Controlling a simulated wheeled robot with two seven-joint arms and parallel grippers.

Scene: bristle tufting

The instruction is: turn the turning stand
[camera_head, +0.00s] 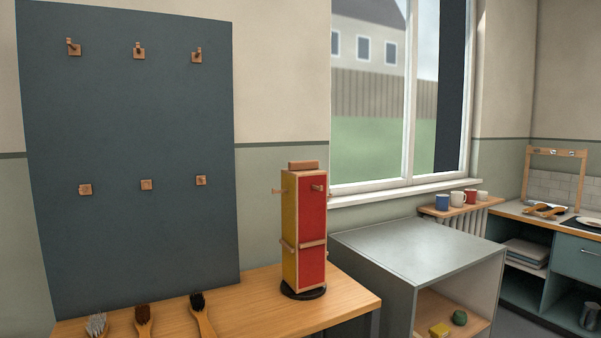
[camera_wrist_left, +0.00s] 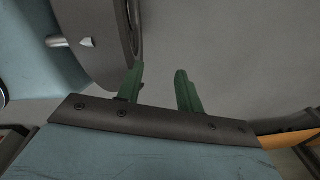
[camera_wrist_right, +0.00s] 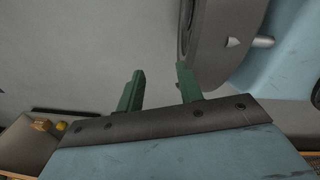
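The turning stand (camera_head: 304,230) is a tall upright block on a round black base near the right end of the wooden table. A yellow face shows on its left and a red face on its right. It has wooden pegs at the upper sides, wooden ledges at mid-height and a wooden block on top. Neither gripper shows in the head view. My left gripper (camera_wrist_left: 160,88) has its two green fingers apart, with nothing between them. My right gripper (camera_wrist_right: 158,88) also has its green fingers apart and is empty. The stand is not recognisable in either wrist view.
Several brushes (camera_head: 143,320) lie along the front of the wooden table (camera_head: 250,300). A dark pegboard (camera_head: 130,130) with several wooden pegs stands behind them. A grey cabinet (camera_head: 415,248) stands right of the table. The tabletop between the brushes and the stand is clear.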

